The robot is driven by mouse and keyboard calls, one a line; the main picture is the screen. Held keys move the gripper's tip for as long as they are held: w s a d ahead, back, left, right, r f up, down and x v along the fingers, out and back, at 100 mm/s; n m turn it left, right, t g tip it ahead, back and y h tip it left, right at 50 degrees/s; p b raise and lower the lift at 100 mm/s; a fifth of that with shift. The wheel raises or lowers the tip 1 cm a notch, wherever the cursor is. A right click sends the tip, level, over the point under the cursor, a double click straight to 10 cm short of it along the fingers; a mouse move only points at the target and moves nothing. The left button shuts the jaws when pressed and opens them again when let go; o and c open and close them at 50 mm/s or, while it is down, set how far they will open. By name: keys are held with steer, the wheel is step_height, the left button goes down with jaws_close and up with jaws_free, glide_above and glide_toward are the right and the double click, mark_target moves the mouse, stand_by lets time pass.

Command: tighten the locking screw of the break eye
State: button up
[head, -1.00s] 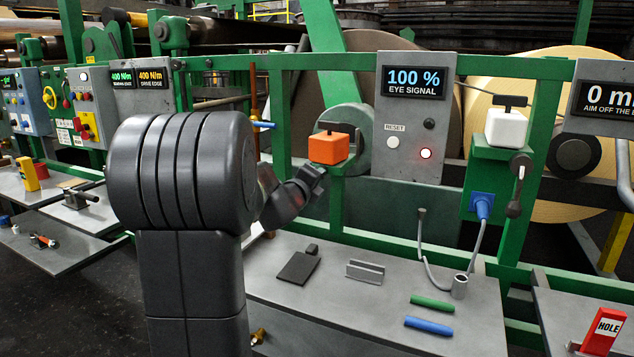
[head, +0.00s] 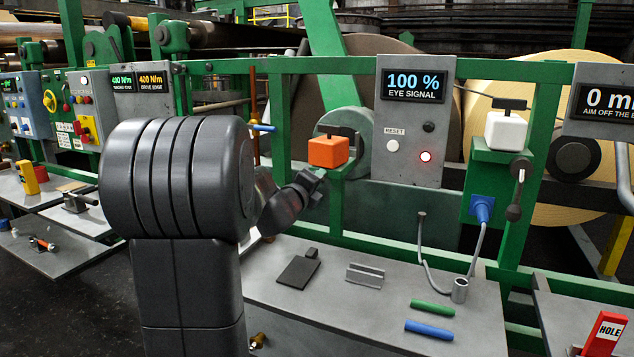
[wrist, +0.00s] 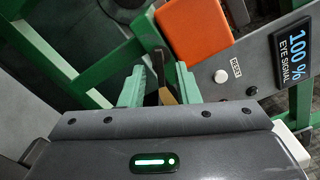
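An orange box (head: 328,152) with a black T-shaped top stands on a green bracket of the frame; it also shows in the wrist view (wrist: 193,32). I cannot tell for sure which is the break eye. My gripper (head: 318,174) is just below and left of the orange box. In the wrist view its green fingers (wrist: 160,75) are apart, with a narrow dark piece between them; contact is unclear. No locking screw shows clearly at the orange box.
A grey panel (head: 414,125) reads "100 % EYE SIGNAL", with a reset button and a lit red lamp. Below, a grey shelf (head: 340,315) holds a dark plate, a metal bracket, and green and blue rods. Green frame bars run close around my gripper.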

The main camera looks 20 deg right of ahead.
steer(key=v, duration=1.3)
steer(key=shift+d, duration=0.15)
steer(key=x, duration=1.3)
steer(key=shift+w+d, duration=0.2)
steer(key=shift+w, duration=0.1)
steer(key=shift+s+a, duration=0.1)
steer(key=n+p, duration=0.3)
steer(key=p, duration=0.1)
steer(key=n+p, duration=0.3)
steer(key=p, duration=0.1)
steer(key=n+p, duration=0.3)
steer(key=p, duration=0.1)
steer(key=shift+r, duration=0.35)
stand_by(0.6)
steer(key=shift+f+n+p, duration=0.15)
steer(key=shift+n+p, duration=0.15)
stand_by(0.3)
